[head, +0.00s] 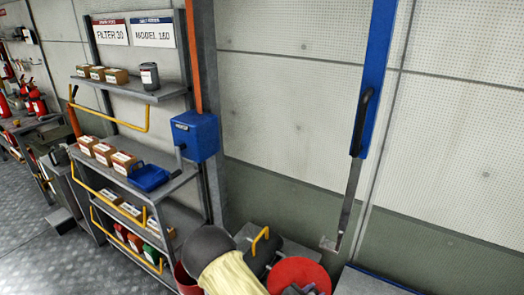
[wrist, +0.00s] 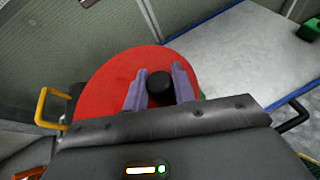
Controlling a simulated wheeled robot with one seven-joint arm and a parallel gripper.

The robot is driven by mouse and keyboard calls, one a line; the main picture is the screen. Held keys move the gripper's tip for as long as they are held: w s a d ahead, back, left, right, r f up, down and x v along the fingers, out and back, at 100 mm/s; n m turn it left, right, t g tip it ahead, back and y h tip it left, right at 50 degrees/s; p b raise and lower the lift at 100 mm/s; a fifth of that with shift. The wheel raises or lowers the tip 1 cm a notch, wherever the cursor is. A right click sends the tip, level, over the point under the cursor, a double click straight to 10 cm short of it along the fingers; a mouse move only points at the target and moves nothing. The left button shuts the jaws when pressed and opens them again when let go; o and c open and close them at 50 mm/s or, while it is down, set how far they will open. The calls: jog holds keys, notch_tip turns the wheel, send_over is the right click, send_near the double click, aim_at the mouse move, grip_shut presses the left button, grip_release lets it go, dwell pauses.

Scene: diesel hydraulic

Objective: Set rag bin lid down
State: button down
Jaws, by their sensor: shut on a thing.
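The round red lid (head: 300,271) is low at the bottom of the head view, partly cut off by the frame edge. In the wrist view the red lid (wrist: 105,80) lies beyond my gripper, with a black knob (wrist: 160,86) at its middle. My gripper (wrist: 160,88) has its two purple fingers on either side of that knob and is shut on it. What lies directly under the lid is hidden. Part of a red container (head: 184,280) shows beside my arm in the head view; I cannot tell whether it is the rag bin.
A grey shelf rack (head: 165,92) with boxes and a blue tray (head: 149,177) stands at the left. A yellow handle (head: 260,240) on a dark object is close to the lid. A blue-edged pale surface (wrist: 235,65) is at the right, with a green object (wrist: 310,30).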

jog(key=shift+d+n+t+y, duration=0.1)
jog(key=shift+n+t+y, duration=0.6)
jog(key=shift+n+y, duration=0.1)
jog(key=shift+s+a+f+n+t+y, duration=0.15)
jog(key=shift+a+f+n+t+y, duration=0.1)
jog(key=shift+a+n+t+y, duration=0.4)
jog(key=shift+d, duration=0.2)
jog(key=shift+w+d+f+n+y, duration=0.2)
jog(key=shift+w+f+n+y, duration=0.05)
jog(key=shift+n+y, duration=0.2)
jog(key=f+n+y, duration=0.1)
jog(key=n+y, duration=0.1)
jog(key=w+f+n+t+y, duration=0.1)
jog(key=f+y, duration=0.1)
jog(key=shift+w+n, duration=0.15)
jog(key=shift+n, duration=0.25)
jog(key=shift+a+f+n+y, duration=0.2)
jog(key=shift+f+n+y, duration=0.5)
jog(key=shift+y, duration=0.2)
